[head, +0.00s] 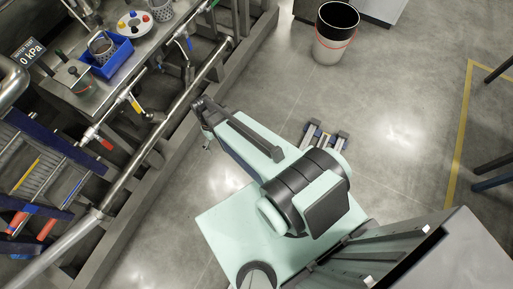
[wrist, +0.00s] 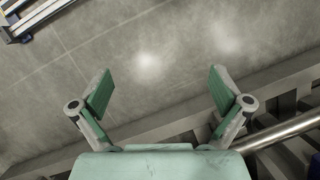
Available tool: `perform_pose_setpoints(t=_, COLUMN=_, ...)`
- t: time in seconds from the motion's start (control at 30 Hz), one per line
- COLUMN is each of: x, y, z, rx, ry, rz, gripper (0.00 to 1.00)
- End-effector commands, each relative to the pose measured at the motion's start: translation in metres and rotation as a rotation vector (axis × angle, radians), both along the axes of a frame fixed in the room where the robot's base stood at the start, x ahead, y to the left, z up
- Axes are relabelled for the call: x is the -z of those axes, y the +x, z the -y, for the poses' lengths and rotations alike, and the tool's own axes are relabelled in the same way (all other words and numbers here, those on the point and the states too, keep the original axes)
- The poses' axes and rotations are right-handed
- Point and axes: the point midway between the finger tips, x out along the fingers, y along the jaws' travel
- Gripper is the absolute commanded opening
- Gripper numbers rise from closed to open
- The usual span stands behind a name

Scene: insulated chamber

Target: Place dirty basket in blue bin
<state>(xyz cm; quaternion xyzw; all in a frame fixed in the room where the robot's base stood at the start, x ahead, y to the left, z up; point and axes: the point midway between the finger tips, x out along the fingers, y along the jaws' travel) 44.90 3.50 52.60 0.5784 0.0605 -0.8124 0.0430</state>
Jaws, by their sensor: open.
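The blue bin (head: 119,60) sits on the metal bench at the upper left of the head view. A round mesh basket (head: 101,46) appears to stand inside it. A second mesh basket (head: 161,11) stands on the bench farther right, by the top edge. I cannot tell from the pictures which basket is dirty. My gripper (wrist: 160,88) is open and empty in the wrist view, its two green fingers spread wide over bare floor. In the head view it is mostly hidden by my arm. Neither basket nor bin shows in the wrist view.
A white disc with coloured knobs (head: 134,24) lies between the baskets. Pipes (head: 150,140) run along the bench front. A white bin with an orange band (head: 334,47) stands on the floor.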

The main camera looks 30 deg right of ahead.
Motion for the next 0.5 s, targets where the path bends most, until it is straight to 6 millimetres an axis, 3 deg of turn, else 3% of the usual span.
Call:
perform_pose_setpoints(t=0.03, x=0.009, y=-0.034, z=0.007, rx=0.016, ry=-0.008, rz=-0.035, gripper=1.00)
perform_pose_setpoints(t=0.2, x=0.033, y=-0.121, z=0.022, rx=0.069, ry=-0.033, rz=-0.131, gripper=1.00)
perform_pose_setpoints(t=0.4, x=0.044, y=-0.199, z=0.032, rx=0.114, ry=-0.056, rz=-0.217, gripper=1.00)
perform_pose_setpoints(t=0.5, x=0.046, y=-0.221, z=0.034, rx=0.127, ry=-0.063, rz=-0.241, gripper=1.00)
